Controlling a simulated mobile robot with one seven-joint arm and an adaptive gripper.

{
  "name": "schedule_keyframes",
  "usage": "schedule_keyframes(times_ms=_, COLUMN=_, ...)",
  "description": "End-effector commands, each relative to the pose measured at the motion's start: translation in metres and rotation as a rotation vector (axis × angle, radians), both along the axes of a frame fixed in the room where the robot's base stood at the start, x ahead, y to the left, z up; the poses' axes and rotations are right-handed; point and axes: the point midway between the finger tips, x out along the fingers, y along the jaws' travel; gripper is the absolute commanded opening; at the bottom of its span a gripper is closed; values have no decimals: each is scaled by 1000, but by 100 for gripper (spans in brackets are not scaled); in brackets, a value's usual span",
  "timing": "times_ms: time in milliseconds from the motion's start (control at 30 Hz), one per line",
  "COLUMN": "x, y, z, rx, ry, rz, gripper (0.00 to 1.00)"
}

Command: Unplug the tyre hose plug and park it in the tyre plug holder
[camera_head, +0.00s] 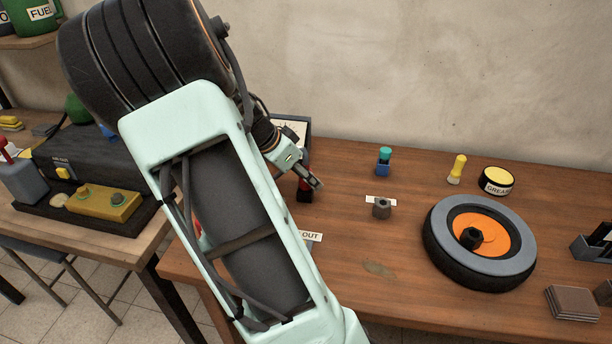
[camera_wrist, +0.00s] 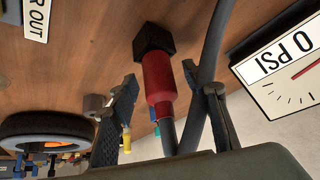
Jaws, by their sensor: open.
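The red tyre hose plug (camera_wrist: 159,78) stands in a black socket block (camera_wrist: 153,39). A dark hose (camera_wrist: 203,75) loops from the plug's end. In the head view, the plug (camera_head: 304,184) is partly hidden by my gripper (camera_head: 318,185). In the wrist view, my gripper (camera_wrist: 166,82) is open with one finger on each side of the plug. Contact with the plug cannot be told, and the right finger overlaps the hose. A grey hexagonal piece (camera_head: 381,208), possibly the plug holder, stands by a small white label, with clear table between it and the plug.
A pressure gauge reading near 0 PSI (camera_wrist: 285,75) stands close to the right finger. An AIR OUT label (camera_head: 311,237) lies in front. A tyre (camera_head: 437,247), a teal-and-blue item (camera_head: 384,161), a yellow item (camera_head: 457,169) and a grease tin (camera_head: 496,181) stand to the right.

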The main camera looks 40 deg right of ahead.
Motion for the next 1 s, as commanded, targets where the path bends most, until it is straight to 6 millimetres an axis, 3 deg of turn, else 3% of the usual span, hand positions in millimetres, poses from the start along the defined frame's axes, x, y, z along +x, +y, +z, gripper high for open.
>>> schedule_keyframes(times_ms=233, x=2, y=12, z=15, rx=2, ry=-2, rz=5, gripper=43)
schedule_keyframes(times_ms=700, x=2, y=61, z=89, rx=2, ry=-1, rz=3, gripper=43)
schedule_keyframes(times_ms=1000, x=2, y=67, z=100, rx=1, ry=0, rz=0, gripper=43)
